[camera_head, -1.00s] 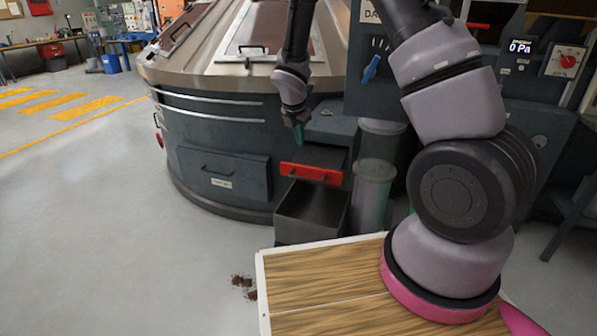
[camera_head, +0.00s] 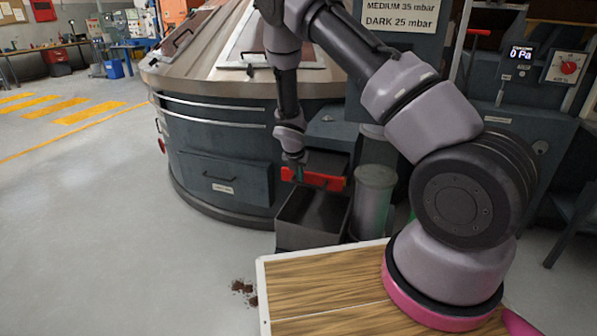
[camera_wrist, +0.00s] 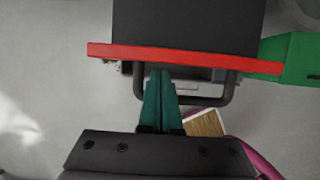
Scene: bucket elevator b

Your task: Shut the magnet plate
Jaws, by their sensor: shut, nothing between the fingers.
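The magnet plate has a red front bar (camera_head: 325,180) and a dark flat body, and sticks out above an open dark bin. In the wrist view its red front (camera_wrist: 215,60) runs across the picture, with the dark plate (camera_wrist: 188,25) behind it and a black loop handle (camera_wrist: 227,92) on my side. My gripper (camera_head: 298,174) is at the left part of the red front. In the wrist view my gripper's green fingers (camera_wrist: 160,74) are together and empty, with their tips close to the red front, inside the handle's outline. I cannot tell whether they touch it.
The open bin (camera_head: 312,217) stands below the plate, with a clear cylinder (camera_head: 373,198) to its right. The large round machine (camera_head: 215,150) is to the left. A wooden-topped surface (camera_head: 320,285) is in front. Open floor lies at left, with a small brown spill (camera_head: 243,288).

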